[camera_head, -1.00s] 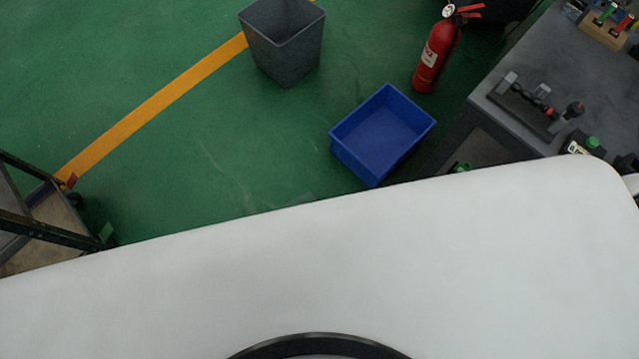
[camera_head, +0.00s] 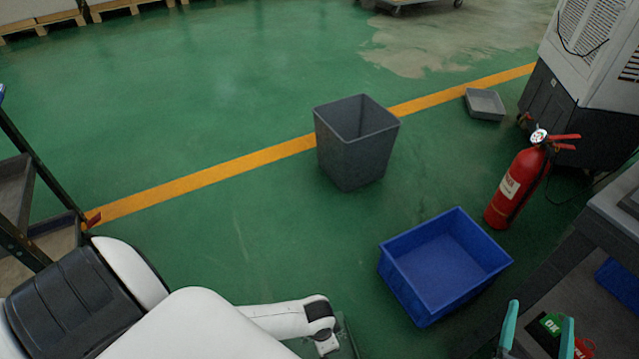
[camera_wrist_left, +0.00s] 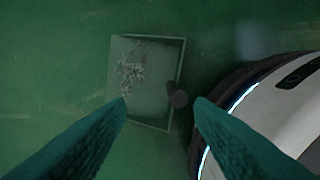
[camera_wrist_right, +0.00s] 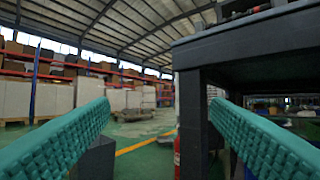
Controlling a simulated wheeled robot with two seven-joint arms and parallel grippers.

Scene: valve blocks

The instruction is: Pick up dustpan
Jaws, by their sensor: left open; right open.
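The dustpan (camera_wrist_left: 135,75) shows in the left wrist view as a square, flat greenish pan on the green floor, with pale debris on it and a dark round handle end (camera_wrist_left: 178,95) at its right side. My left gripper (camera_wrist_left: 160,105) is open and empty above it, with the handle end between the fingers in the picture, nearer the right one. In the head view my left arm hides most of that spot. My right gripper (camera_head: 540,328) is open and empty at the lower right of the head view, by the workbench.
A blue bin (camera_head: 445,265) and a grey waste bin (camera_head: 356,145) stand on the floor. A red fire extinguisher (camera_head: 518,185) stands by the grey workbench (camera_head: 600,250). A grey tray (camera_head: 485,104) lies farther back. A shelf cart (camera_head: 35,190) is at left. Floor between is clear.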

